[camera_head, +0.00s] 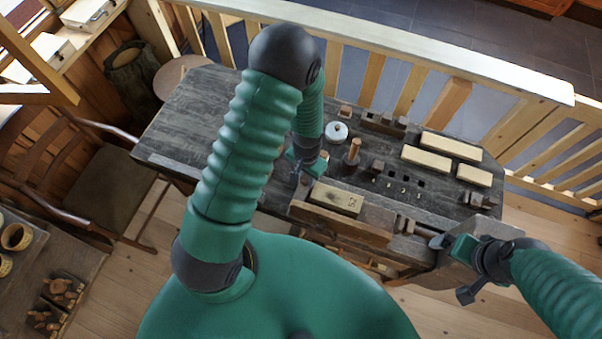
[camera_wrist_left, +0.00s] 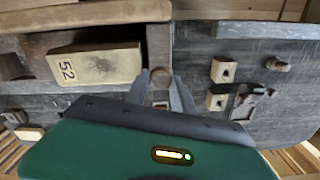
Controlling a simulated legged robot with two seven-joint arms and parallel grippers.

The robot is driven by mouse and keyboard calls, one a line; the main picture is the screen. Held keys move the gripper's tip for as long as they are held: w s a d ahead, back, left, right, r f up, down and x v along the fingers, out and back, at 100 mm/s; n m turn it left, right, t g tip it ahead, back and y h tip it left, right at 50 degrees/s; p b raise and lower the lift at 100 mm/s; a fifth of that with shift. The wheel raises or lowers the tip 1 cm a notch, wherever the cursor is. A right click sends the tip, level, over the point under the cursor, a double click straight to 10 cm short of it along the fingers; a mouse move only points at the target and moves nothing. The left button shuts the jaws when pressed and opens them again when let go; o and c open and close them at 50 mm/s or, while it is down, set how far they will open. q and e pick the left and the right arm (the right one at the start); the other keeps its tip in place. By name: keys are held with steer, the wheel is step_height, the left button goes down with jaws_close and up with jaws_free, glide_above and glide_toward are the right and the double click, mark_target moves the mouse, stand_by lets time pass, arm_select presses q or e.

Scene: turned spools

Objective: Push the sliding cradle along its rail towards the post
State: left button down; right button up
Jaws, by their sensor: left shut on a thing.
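My left gripper (camera_head: 303,176) is at the bench, just left of a pale block marked 52 (camera_head: 337,198). In the left wrist view its two grey fingers (camera_wrist_left: 161,88) are on either side of a small brown wooden piece (camera_wrist_left: 160,79), and it is shut on that piece. The block marked 52 (camera_wrist_left: 95,66) lies beside the fingers there, in a recess by a wooden beam. I cannot tell for sure which part is the cradle or its rail. An upright wooden peg (camera_head: 352,152), possibly the post, stands on the bench. My right gripper (camera_head: 455,247) is at the bench's right end; its fingers are unclear.
The dark bench (camera_head: 205,115) carries a white round-lidded thing (camera_head: 336,131), several pale blocks (camera_head: 426,159) and small dark fittings. A wooden railing (camera_head: 420,50) runs behind. A chair (camera_head: 80,190) stands at the left. The left part of the bench top is clear.

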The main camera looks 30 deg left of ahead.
arm_select(q)
steer(key=w+d, duration=0.1)
steer(key=d, duration=0.7)
steer(key=w+d+b, duration=0.1)
steer(key=d, duration=0.3)
steer(key=shift+w+d+f, duration=0.2)
steer(key=shift+w+d, duration=0.05)
steer(key=shift+w, duration=0.1)
steer(key=shift+w+d, duration=0.1)
steer(key=shift+d, duration=0.45)
steer(key=c, duration=1.5)
jaws_free()
steer(key=o, duration=0.4)
steer(key=shift+w+r, duration=0.1)
steer(key=shift+w, duration=0.1)
steer(key=shift+o, duration=0.2)
step_height(320, 180, up, 17)
steer(key=b, duration=0.3)
